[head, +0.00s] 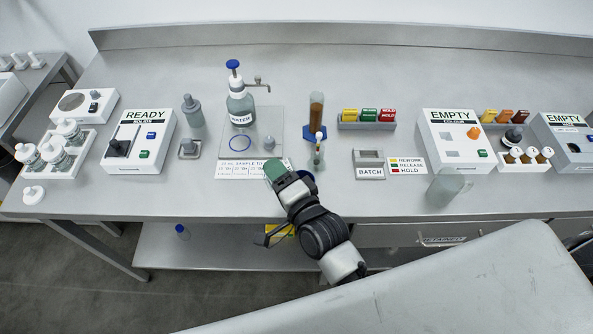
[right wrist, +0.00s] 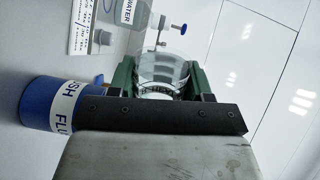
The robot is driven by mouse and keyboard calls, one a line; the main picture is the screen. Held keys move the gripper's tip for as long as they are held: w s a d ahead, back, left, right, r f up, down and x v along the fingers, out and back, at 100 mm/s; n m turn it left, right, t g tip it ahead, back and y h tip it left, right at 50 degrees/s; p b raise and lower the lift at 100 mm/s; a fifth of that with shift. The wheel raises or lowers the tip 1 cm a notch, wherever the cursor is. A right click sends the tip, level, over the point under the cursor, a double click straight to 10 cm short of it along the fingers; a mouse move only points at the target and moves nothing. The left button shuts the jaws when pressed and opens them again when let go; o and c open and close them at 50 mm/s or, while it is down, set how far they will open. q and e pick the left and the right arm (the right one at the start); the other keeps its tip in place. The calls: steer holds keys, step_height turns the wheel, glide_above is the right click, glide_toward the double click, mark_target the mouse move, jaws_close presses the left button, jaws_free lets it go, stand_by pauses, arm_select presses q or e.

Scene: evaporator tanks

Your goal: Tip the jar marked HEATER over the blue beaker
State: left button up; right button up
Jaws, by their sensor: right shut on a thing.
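My right gripper (head: 278,172) is over the front edge of the bench, its green fingers pointing away from me. In the right wrist view, the gripper (right wrist: 160,84) is shut on a clear glass jar (right wrist: 165,66). The jar's white label is partly hidden by the gripper and I cannot read it fully. The blue beaker (right wrist: 48,104), with a white band reading FLUSH, stands just left of the gripper there, apart from the jar. In the head view only a bit of the blue beaker (head: 307,175) shows behind the gripper. My left gripper is not in view.
A WATER pump bottle (head: 240,103) stands behind the gripper, with a sample card (head: 240,168) in front of it. A brown-filled tube in a blue stand (head: 316,112) is nearby. A BATCH block (head: 369,164) and a clear glass vessel (head: 446,187) are to the right.

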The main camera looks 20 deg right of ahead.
steer(key=shift+d+r+m+p, duration=0.2)
steer(key=shift+r+m+p, duration=0.25)
steer(key=shift+m+p, duration=0.5)
stand_by(3.0)
steer(key=shift+a+n+p, duration=0.1)
steer(key=shift+n+p, duration=0.25)
steer(key=shift+p, duration=0.1)
steer(key=shift+a+f+n+p, duration=0.1)
steer(key=shift+f+n+p, duration=0.2)
steer(key=shift+n+p, duration=0.25)
steer(key=shift+a+f+n+p, duration=0.1)
steer(key=shift+f+n+p, duration=0.2)
steer(key=shift+n, duration=0.45)
steer(key=shift+a+f+n+g+h+p, duration=0.15)
steer(key=shift+f+n+p, duration=0.15)
steer(key=shift+n, duration=0.3)
steer(key=shift+d+f+n+g+h+p, duration=0.1)
steer(key=shift+f+n+p, duration=0.15)
steer(key=shift+n+p, duration=0.3)
steer(key=shift+a+f+n+g+h+p, duration=0.15)
steer(key=shift+f+n+p, duration=0.1)
steer(key=shift+n, duration=0.4)
steer(key=shift+d+f+n+h+p, duration=0.25)
steer(key=shift+f+n+p, duration=0.2)
steer(key=shift+n, duration=0.45)
steer(key=shift+d+f+n+h+p, duration=0.1)
steer(key=shift+f+n+h+p, duration=0.3)
steer(key=shift+n, duration=0.5)
steer(key=shift+f, duration=0.2)
